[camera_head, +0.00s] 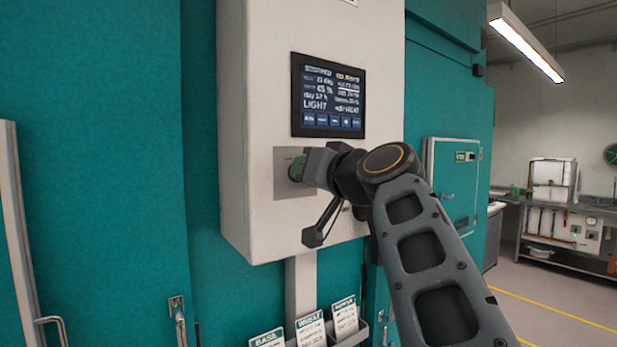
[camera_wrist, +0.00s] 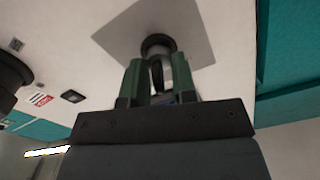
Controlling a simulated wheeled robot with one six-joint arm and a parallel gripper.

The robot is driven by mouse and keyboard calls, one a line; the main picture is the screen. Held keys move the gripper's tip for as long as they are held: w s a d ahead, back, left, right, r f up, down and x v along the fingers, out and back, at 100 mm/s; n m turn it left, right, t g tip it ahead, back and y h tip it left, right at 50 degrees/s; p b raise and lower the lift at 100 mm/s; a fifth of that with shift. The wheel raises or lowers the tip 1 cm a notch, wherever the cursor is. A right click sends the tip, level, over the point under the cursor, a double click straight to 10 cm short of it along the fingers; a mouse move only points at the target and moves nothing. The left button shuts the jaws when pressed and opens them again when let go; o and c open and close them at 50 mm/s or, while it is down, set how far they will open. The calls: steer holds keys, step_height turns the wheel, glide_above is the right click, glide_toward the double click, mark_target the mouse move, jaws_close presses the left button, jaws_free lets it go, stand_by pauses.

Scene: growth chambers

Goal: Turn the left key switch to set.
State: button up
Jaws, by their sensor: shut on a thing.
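The key switch (camera_wrist: 158,42) is a dark round barrel on a grey metal plate (camera_wrist: 198,48), on the front of a white control box. The plate also shows in the head view (camera_head: 283,186), below the screen, partly covered by my gripper. My gripper (camera_wrist: 157,76) has green fingers, one on each side of the dark key (camera_wrist: 157,70), and is shut on it at the switch. In the head view my gripper (camera_head: 297,168) reaches the plate from the right and hides the key and barrel. The switch's position marks cannot be read.
A lit screen (camera_head: 328,96) sits just above the plate on the white box (camera_head: 258,75). Teal chamber walls (camera_head: 90,120) stand on both sides. Seed packets (camera_head: 310,328) stand in a holder below. In the wrist view, a dark round part (camera_wrist: 12,75) and a red label (camera_wrist: 40,100) lie left.

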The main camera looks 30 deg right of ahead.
steer(key=shift+f+m, duration=0.15)
steer(key=shift+m, duration=0.65)
steer(key=o, duration=0.6)
steer(key=shift+s+d, duration=0.1)
steer(key=s+b, duration=0.1)
steer(key=s, duration=0.3)
steer(key=s+d+b, duration=0.1)
steer(key=s, duration=0.4)
steer(key=s+b, duration=0.2)
steer(key=s, duration=0.2)
steer(key=shift+s+d, duration=0.2)
steer(key=shift+d, duration=0.05)
